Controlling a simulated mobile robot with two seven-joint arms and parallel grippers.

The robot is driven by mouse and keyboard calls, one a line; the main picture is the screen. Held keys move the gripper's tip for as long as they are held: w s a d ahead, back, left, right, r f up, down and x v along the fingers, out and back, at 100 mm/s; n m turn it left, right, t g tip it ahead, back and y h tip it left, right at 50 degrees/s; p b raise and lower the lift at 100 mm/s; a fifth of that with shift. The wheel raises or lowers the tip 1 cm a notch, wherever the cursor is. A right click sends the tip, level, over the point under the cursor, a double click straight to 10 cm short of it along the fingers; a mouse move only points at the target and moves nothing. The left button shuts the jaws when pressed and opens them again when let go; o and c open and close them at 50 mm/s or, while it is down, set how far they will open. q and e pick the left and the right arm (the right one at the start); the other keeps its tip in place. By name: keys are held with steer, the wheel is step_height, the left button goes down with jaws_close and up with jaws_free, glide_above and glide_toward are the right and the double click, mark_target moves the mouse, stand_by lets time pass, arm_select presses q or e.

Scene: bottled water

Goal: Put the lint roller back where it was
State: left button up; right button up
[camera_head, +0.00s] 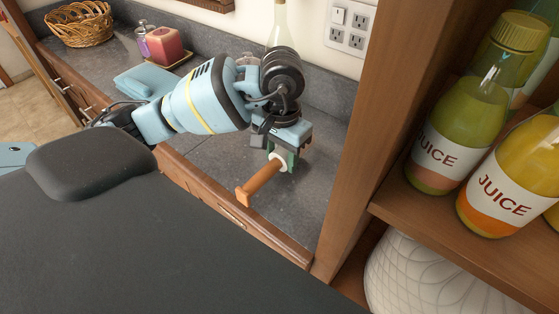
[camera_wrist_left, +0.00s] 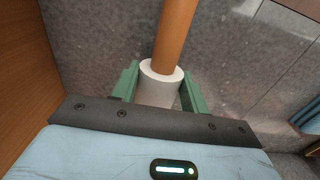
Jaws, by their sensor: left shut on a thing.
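The lint roller has an orange-brown handle (camera_head: 262,180) and a white roll, of which a part shows between the fingers. My left gripper (camera_head: 283,160) is shut on the roller over the grey countertop (camera_head: 215,158), with the handle pointing toward the counter's front edge. In the left wrist view the white roll (camera_wrist_left: 160,84) sits between the two green fingers of the left gripper (camera_wrist_left: 160,92), and the handle (camera_wrist_left: 175,35) extends away upward. I cannot tell whether the roller touches the countertop. My right gripper is not in view.
A wooden shelf on the right holds juice bottles (camera_head: 453,130). Its upright panel (camera_head: 350,150) stands close to my left gripper. A clear bottle (camera_head: 279,22) stands behind the arm. A folded blue towel (camera_head: 145,80), a red candle (camera_head: 165,45) and a wicker basket (camera_head: 80,25) sit farther left.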

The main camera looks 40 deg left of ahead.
mark_target(280, 152)
arm_select(q)
steer(key=shift+f, duration=1.2)
steer(key=shift+f, duration=0.2)
steer(key=o, duration=0.9)
steer(key=shift+r, duration=0.1)
step_height(280, 152, up, 12)
steer(key=shift+r+p, duration=0.1)
steer(key=shift+p, duration=0.25)
